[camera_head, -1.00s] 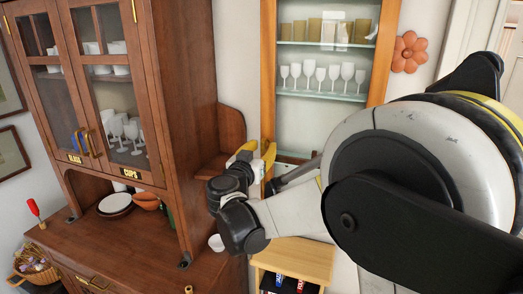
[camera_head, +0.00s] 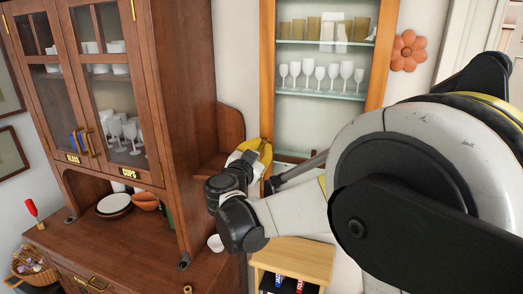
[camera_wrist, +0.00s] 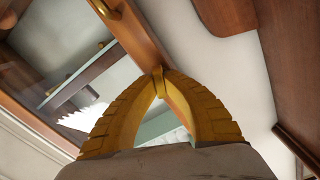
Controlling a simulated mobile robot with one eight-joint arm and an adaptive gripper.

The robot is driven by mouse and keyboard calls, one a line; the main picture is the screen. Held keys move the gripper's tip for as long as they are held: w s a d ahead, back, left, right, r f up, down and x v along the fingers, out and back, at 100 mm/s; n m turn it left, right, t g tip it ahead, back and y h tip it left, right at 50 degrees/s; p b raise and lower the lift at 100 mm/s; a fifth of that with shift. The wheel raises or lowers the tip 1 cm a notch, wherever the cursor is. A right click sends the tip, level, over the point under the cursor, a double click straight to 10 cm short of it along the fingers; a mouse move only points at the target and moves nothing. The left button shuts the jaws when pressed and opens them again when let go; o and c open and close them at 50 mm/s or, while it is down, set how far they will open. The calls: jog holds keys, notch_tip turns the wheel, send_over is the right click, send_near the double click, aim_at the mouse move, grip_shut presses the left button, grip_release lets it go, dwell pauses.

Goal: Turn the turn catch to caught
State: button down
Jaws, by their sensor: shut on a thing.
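My gripper (camera_head: 257,152) is at the left wooden frame of the glazed wall cabinet (camera_head: 267,70). In the wrist view its yellow fingers (camera_wrist: 158,82) arch together, and their tips meet at the edge of that wooden frame. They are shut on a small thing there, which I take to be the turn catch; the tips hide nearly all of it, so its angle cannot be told. A brass fitting (camera_wrist: 107,8) sits on the same frame, apart from the fingers. The cabinet door's glass (camera_wrist: 60,65) lies to the left.
A tall brown dresser (camera_head: 185,100) with cups and glasses stands close to the left of my gripper. A small corner shelf (camera_head: 228,135) juts out between dresser and cabinet. Glasses (camera_head: 320,70) stand inside the cabinet. A low wooden stand (camera_head: 295,258) is below my arm.

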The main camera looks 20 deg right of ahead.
jog(key=m, duration=0.4)
jog(key=shift+m+b, duration=0.3)
jog(key=shift+b, duration=0.05)
jog(key=m, duration=0.4)
jog(key=shift+m+b, duration=0.3)
jog(key=c, duration=1.3)
grip_release()
jog(key=shift+c, duration=0.2)
jog(key=v, duration=0.7)
